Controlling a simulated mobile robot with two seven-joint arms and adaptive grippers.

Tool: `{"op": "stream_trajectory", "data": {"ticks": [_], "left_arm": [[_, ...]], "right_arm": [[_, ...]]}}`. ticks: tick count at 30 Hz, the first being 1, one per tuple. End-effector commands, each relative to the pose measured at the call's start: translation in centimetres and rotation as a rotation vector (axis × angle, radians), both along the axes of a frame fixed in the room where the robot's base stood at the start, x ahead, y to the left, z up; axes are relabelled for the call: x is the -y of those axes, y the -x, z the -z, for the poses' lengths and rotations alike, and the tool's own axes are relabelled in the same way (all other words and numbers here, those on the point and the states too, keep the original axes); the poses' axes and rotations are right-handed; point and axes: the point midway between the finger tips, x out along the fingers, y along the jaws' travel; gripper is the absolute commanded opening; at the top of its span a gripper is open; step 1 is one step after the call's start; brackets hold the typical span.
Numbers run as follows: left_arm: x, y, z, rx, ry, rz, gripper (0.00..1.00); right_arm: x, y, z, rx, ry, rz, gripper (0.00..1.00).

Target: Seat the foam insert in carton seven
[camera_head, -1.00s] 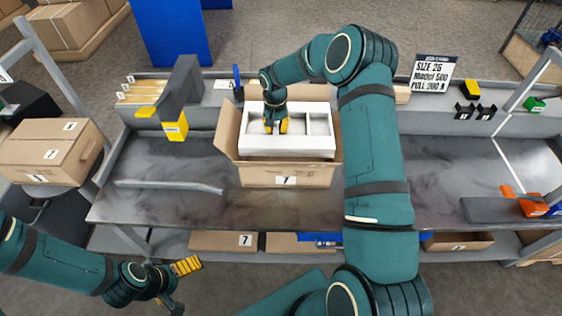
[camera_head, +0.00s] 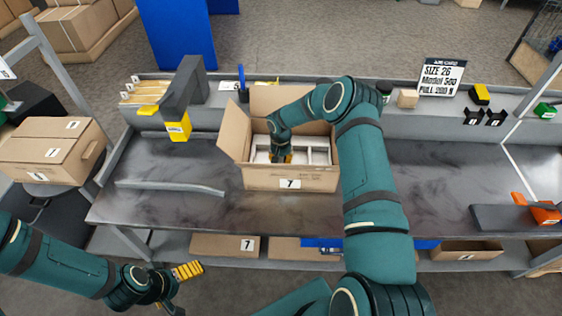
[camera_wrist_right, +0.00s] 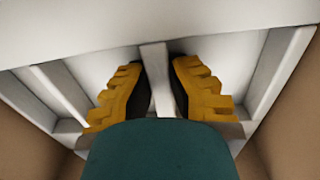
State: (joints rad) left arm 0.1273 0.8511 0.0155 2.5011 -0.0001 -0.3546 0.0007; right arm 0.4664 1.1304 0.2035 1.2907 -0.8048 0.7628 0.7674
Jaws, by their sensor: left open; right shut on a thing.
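The carton marked 7 (camera_head: 262,179) stands open on the workbench with its flaps spread. The white foam insert (camera_head: 318,153) is down inside it, below the rim, and looks roughly level. My right gripper (camera_head: 281,157) reaches into the carton. In the right wrist view its yellow fingers (camera_wrist_right: 160,92) are shut on a thin white divider of the foam insert (camera_wrist_right: 154,70), with brown carton walls at both sides. Whether the insert touches the carton floor is hidden. My left gripper (camera_head: 182,286) is open and empty, low at the left, away from the carton.
A grey tool with a yellow end (camera_head: 179,128) stands left of the carton. A grey strip (camera_head: 170,187) lies on the bench (camera_head: 440,180). A closed carton (camera_head: 52,150) sits at far left. A sign (camera_head: 440,77) stands at the back right. The bench right of my right arm is mostly clear.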

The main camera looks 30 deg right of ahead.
Motion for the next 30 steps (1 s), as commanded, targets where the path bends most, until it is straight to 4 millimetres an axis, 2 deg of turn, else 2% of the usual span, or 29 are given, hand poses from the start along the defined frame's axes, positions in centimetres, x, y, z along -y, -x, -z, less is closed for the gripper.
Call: {"op": "stream_trajectory", "data": {"ticks": [11, 12, 13, 25, 30], "left_arm": [[0.0, -0.1, 0.4, 0.002, 0.000, -0.001, 1.00], [0.0, -0.1, 0.3, 0.002, 0.000, -0.001, 1.00], [0.0, -0.1, 0.3, 0.002, 0.000, -0.001, 1.00], [0.0, 0.0, -0.1, 0.001, 0.000, 0.000, 1.00], [0.0, 0.1, -0.7, -0.002, 0.000, 0.001, 1.00]], "right_arm": [[0.0, -0.1, 0.4, 0.002, 0.001, 0.000, 0.00], [0.0, 0.0, 0.3, 0.002, 0.000, 0.000, 0.29], [0.0, 0.0, 0.3, 0.001, 0.000, 0.000, 0.39], [0.0, 0.0, -0.1, 0.001, 0.000, 0.000, 0.39], [0.0, -0.1, -2.7, 0.004, 0.003, -0.001, 0.39]]}}
